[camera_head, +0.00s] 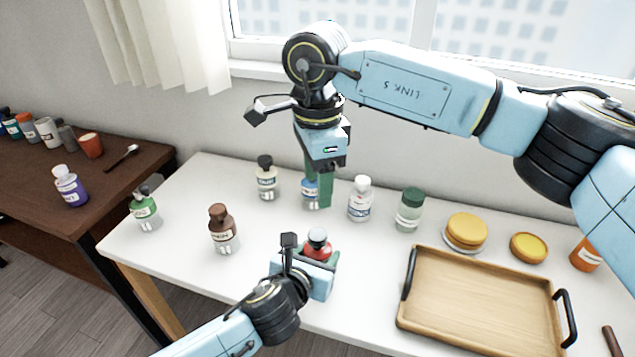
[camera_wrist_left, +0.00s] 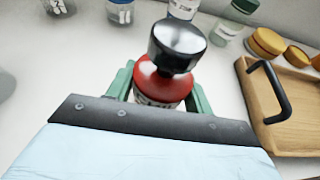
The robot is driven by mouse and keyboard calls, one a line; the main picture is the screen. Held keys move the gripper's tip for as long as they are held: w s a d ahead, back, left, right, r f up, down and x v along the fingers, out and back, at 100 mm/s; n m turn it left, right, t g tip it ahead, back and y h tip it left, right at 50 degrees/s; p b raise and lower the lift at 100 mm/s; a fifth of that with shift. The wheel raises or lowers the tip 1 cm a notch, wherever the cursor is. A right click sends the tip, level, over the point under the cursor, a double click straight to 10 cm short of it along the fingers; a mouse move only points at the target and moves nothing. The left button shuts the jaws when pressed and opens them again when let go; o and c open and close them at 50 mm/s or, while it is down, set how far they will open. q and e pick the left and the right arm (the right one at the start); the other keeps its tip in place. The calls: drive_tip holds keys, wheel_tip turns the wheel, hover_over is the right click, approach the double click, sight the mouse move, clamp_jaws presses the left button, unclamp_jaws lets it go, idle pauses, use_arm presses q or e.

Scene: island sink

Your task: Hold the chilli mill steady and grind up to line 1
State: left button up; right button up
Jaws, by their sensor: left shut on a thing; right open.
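A red mill (camera_head: 317,250) with a shiny dark cap stands upright on the white table; I take it for the chilli mill, as its label cannot be read. My left gripper (camera_head: 319,258) is shut on its red body, and the left wrist view shows the green fingers on either side of the mill (camera_wrist_left: 165,85). The dark cap (camera_wrist_left: 177,45) is above the fingers and free. No line mark is visible.
Brown-capped (camera_head: 223,230), black-capped (camera_head: 266,178), white-capped (camera_head: 360,200) and green-capped (camera_head: 409,210) bottles stand around. A wooden tray (camera_head: 480,255) lies right of the mill. A dark side table (camera_head: 120,185) with several containers is at left.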

idle(0.3)
use_arm(q)
drive_tip(key=o, duration=1.1)
drive_tip(key=shift+s, duration=0.1)
